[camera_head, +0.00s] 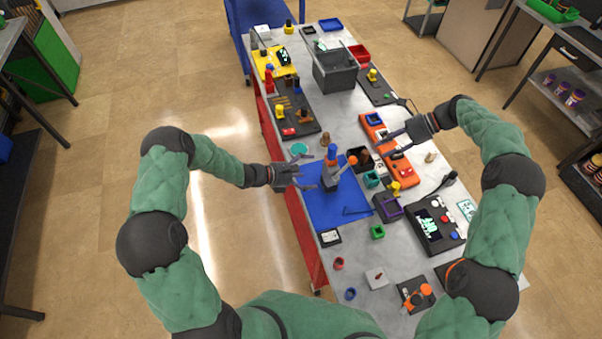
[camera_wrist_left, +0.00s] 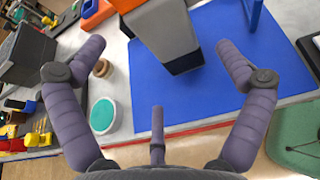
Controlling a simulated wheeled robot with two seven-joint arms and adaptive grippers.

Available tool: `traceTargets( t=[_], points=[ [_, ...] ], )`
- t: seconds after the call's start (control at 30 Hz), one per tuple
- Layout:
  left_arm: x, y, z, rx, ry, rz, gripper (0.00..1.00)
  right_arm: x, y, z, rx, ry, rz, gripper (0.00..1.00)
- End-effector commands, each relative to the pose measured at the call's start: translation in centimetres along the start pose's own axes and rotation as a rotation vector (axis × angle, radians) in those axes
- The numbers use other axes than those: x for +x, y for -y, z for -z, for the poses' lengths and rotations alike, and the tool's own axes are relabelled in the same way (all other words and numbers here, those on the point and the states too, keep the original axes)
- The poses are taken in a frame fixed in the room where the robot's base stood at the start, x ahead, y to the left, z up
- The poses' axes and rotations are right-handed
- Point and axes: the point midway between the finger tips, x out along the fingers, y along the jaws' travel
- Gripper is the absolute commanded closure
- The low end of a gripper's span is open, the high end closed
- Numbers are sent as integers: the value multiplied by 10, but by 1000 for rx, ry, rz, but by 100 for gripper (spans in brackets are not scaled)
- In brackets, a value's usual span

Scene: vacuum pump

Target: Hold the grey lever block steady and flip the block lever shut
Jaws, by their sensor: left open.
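The grey lever block (camera_head: 331,178) stands on a blue mat (camera_head: 322,208) on the table. A blue piece (camera_head: 331,153) rises at its top, and a lever with an orange knob (camera_head: 352,160) sticks out to the right, tilted up. In the left wrist view the block's grey body (camera_wrist_left: 165,32) shows between the fingers, with its top cut off by the frame. My left gripper (camera_head: 307,177) is open just left of the block, its fingers apart and not visibly touching it. My right gripper (camera_head: 384,143) is open and empty, above and right of the block.
An orange tray (camera_head: 401,171) and a black bin (camera_head: 361,157) lie right of the block. A teal round dish (camera_head: 299,149) and a wooden peg (camera_head: 325,139) stand behind the left gripper. The mat's front left is clear.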

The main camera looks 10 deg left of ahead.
Motion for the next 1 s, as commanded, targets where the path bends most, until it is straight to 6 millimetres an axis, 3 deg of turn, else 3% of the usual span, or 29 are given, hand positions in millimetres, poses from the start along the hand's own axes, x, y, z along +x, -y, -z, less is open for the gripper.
traceTargets(
  t=[0.2,0.4,0.6,0.9,1.0],
  points=[
    [39,1,0,1,-1,4,0,0,0,0,0,0,0,61],
    [64,1,0,2,-1,2,0,0,0,0,0,0,0,61],
    [76,0,0,1,-2,1,0,0,0,0,0,0,0,61],
    [78,0,0,1,-3,1,0,0,0,0,0,0,0,61],
    [78,0,0,1,-3,1,25,0,0,0,0,0,0,61]
  ],
)
